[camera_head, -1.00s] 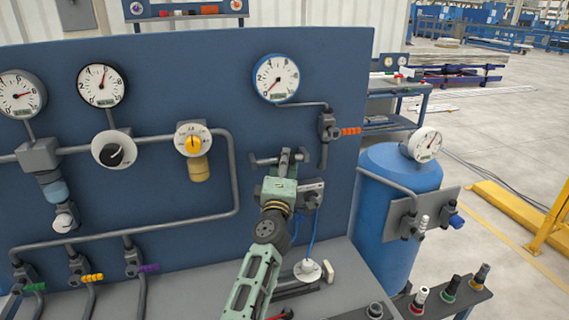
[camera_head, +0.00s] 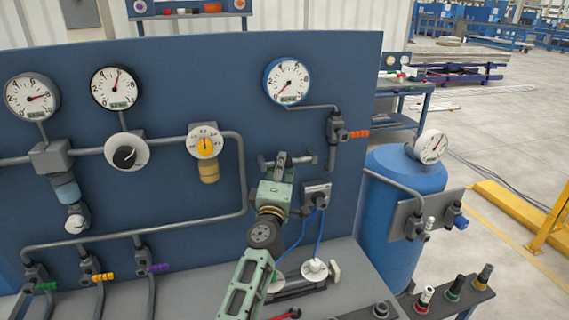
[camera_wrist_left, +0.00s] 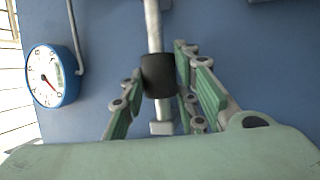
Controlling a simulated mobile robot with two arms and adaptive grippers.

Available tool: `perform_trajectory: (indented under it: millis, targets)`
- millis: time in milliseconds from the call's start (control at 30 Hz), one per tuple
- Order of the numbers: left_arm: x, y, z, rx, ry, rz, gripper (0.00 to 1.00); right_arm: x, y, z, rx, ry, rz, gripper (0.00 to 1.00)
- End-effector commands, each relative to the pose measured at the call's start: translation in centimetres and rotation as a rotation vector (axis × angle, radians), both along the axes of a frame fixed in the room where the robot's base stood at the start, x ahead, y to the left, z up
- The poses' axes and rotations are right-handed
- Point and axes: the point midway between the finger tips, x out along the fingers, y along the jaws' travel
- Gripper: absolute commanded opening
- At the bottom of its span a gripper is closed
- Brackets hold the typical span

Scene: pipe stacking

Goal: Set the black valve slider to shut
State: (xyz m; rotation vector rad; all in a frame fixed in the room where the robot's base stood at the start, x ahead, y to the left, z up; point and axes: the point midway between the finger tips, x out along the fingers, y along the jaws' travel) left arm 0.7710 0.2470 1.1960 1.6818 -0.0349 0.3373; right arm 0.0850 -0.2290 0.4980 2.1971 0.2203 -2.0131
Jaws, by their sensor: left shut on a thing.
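The black valve slider (camera_wrist_left: 158,75) is a short black sleeve around a grey pipe (camera_wrist_left: 153,25) in the left wrist view. The pipe's end shows below the sleeve. My left gripper (camera_wrist_left: 158,88) has its green-padded fingers on either side of the sleeve and is shut on it. In the head view my left gripper (camera_head: 281,160) reaches up to the short horizontal pipe (camera_head: 305,157) on the blue panel, and its fingers hide the slider there. My right gripper is not in view.
A blue-rimmed gauge (camera_head: 287,81) sits above on the panel (camera_head: 225,70). A valve with an orange handle (camera_head: 357,134) is to the right. A grey socket box (camera_head: 316,193) with blue cables is just below right. A blue tank (camera_head: 400,230) stands right of the panel.

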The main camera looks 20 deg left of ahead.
Motion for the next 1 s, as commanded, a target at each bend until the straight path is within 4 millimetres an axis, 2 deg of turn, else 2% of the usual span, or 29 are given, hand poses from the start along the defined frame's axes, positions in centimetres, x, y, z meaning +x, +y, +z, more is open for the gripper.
perform_trajectory:
  millis: [33,133,167,367,767,867,1000]
  targets:
    - [-0.1,0.8,-0.4,-0.009,0.004,0.016,0.0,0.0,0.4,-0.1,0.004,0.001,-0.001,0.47]
    - [-0.1,0.9,-0.4,-0.01,0.004,0.018,0.0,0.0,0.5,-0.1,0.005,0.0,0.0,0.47]
    - [-0.1,0.9,-0.4,-0.01,0.004,0.018,0.29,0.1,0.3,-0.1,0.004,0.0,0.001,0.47]
    - [-0.1,0.7,-0.3,-0.008,0.003,0.015,0.47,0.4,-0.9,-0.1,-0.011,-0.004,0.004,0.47]
    - [-0.6,0.5,-0.4,-0.006,0.003,0.013,0.47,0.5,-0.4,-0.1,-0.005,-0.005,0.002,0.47]
    - [-1.8,0.3,-0.8,-0.007,0.003,0.012,0.47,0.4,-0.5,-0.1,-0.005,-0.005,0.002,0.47]
    - [-4.6,-0.2,-1.5,-0.004,0.004,0.012,0.47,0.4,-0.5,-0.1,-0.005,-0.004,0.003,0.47]
